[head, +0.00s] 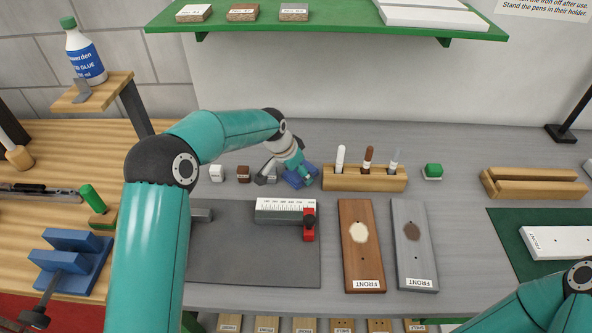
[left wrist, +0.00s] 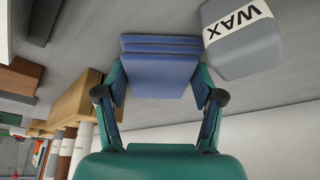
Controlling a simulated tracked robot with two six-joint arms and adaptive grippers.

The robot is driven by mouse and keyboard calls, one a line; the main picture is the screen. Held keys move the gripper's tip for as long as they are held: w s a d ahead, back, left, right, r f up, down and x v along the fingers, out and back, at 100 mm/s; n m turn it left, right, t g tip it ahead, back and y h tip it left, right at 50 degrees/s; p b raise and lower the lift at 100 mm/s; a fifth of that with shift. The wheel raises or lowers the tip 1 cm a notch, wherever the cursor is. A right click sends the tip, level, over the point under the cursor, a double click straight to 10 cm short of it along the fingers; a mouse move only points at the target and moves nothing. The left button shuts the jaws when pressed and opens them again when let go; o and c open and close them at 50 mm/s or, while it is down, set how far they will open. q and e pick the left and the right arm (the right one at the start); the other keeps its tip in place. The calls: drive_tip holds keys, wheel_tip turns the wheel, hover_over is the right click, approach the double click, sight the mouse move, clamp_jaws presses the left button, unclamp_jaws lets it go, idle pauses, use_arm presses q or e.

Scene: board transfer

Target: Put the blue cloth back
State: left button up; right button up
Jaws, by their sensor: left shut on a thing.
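The blue cloth (head: 303,179) is a folded pad at the back of the grey bench, just left of the wooden pen holder (head: 365,183). My left gripper (head: 288,177) reaches down over it. In the left wrist view the cloth (left wrist: 160,68) shows its stacked folds between both fingers, and the gripper (left wrist: 160,95) is shut on it. I cannot tell whether the cloth touches the bench. My right arm shows at the lower right of the head view; its gripper is out of frame.
A grey block labelled WAX (left wrist: 238,38) is close beside the cloth. White (head: 217,173) and brown (head: 243,174) blocks stand left of it. A grey mat (head: 250,265) with a white-scaled gauge (head: 284,211), a brown board (head: 362,255) and a grey board (head: 414,255) lie in front.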

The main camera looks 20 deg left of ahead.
use_arm(q)
drive_tip(key=o, duration=1.1)
drive_tip(key=shift+r, duration=0.1)
drive_tip(key=shift+s+r, duration=0.1)
drive_tip(key=shift+r, duration=0.1)
drive_tip(key=b+v, duration=0.2)
drive_tip(key=v, duration=0.9)
drive_tip(key=shift+s+r, duration=0.15)
drive_tip(key=shift+r, duration=0.05)
